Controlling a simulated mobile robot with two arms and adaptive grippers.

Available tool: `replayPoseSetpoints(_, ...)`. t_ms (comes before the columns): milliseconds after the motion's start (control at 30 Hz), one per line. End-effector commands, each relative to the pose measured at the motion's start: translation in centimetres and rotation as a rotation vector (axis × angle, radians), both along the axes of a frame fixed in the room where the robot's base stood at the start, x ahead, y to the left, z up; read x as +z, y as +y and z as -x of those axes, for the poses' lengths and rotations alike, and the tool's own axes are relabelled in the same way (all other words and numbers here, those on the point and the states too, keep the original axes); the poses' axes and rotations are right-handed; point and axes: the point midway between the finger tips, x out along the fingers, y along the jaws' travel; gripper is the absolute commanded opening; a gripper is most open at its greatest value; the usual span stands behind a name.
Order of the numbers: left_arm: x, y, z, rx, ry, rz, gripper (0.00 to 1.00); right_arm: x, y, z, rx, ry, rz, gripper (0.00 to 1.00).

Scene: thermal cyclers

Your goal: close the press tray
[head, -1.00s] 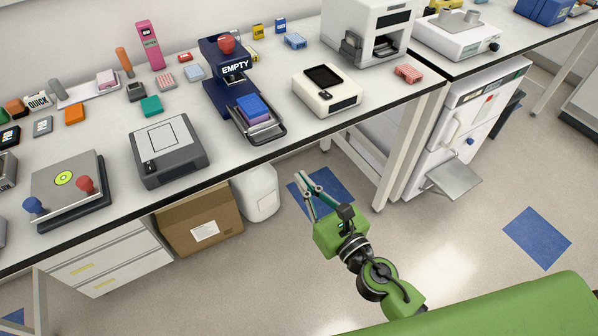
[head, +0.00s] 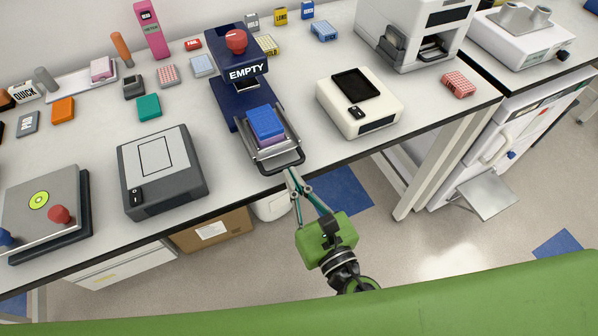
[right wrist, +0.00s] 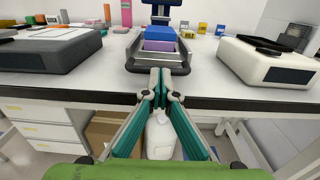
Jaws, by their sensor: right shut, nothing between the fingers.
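The blue press (head: 228,88) marked EMPTY, with a red knob on top, stands on the bench. Its grey tray (head: 284,163) is pulled out toward the bench's front edge and carries a blue block (head: 266,122) on a purple one. In the right wrist view the tray (right wrist: 158,64) lies straight ahead with the blue block (right wrist: 159,33) on it. My right gripper (head: 292,177) is shut and empty, just in front of the tray's front handle; I cannot tell whether it touches. The fingertips (right wrist: 159,72) show just below the tray's front. My left gripper is not in view.
A dark grey device (head: 163,205) stands left of the press and a cream device with a black screen (head: 386,118) stands right of it. Small boxes lie behind. The bench's front edge runs just below the tray.

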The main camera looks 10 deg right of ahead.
Motion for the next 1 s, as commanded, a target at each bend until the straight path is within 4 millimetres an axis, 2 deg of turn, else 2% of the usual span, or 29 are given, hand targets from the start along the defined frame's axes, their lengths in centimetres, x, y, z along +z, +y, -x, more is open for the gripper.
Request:
replayPoseSetpoints(467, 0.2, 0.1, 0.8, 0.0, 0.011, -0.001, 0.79, 0.2, 0.2, -0.3, -0.001, -0.002, -0.001, 0.0)
replayPoseSetpoints(567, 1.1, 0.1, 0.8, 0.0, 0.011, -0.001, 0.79, 0.5, 0.6, -1.7, -0.002, -0.004, -0.001, 0.0)
replayPoseSetpoints(800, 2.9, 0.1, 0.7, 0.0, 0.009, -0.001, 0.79, 0.4, 2.2, -6.5, -0.002, -0.003, 0.0, 0.0)
replayPoseSetpoints(1000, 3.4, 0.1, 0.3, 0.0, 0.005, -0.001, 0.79, 0.1, 2.9, -8.6, -0.001, -0.001, 0.001, 0.0)
